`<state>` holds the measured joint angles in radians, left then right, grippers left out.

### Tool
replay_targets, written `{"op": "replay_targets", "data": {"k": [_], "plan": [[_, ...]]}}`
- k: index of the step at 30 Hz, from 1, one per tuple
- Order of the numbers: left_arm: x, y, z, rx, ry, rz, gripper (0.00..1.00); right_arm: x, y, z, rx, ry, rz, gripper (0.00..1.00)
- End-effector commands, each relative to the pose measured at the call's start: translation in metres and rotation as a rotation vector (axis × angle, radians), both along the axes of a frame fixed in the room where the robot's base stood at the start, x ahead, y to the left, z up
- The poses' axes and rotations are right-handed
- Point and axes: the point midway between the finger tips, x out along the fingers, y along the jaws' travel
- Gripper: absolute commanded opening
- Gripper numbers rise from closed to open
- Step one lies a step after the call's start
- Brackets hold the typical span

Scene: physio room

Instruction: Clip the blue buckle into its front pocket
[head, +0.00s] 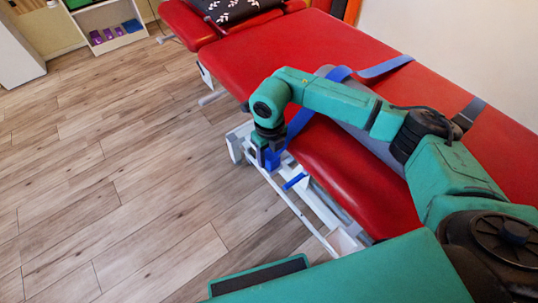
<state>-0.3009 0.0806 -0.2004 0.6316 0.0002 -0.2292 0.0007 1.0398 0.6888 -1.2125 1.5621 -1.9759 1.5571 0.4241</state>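My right gripper (268,161) points down beside the near edge of the red treatment table (440,90). It appears shut on the blue buckle (273,160), a small blue piece at the end of the blue strap (301,121); the fingers partly hide it. The strap runs from there up over the grey roll (325,71) on the table, passing behind my forearm. A small blue piece (294,181), perhaps the front pocket, sits on the white table frame, below and right of the gripper and apart from it. My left gripper is not in view.
A second, dark strap (467,113) crosses the roll's far end at right. A patterned pillow (235,8) lies at the table's head. A shelf (108,25) stands at the back left. The wooden floor (110,170) left of the table is clear.

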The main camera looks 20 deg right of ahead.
Motion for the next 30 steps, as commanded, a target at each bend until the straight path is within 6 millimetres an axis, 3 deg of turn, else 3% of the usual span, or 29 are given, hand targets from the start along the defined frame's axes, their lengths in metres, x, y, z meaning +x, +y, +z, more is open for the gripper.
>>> {"op": "replay_targets", "data": {"k": [1, 5, 24, 30], "plan": [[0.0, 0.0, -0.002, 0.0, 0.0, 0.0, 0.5, -0.006, -0.002, -0.009, -0.012, 0.019, 0.002, 0.84], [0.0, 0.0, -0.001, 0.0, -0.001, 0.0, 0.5, -0.006, -0.001, -0.001, -0.009, 0.018, 0.004, 0.84], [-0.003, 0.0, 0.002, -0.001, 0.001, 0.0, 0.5, -0.005, 0.0, 0.133, -0.001, -0.005, 0.001, 0.84], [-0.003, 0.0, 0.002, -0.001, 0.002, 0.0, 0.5, -0.005, -0.001, 0.148, -0.002, -0.004, 0.0, 0.84]]}}
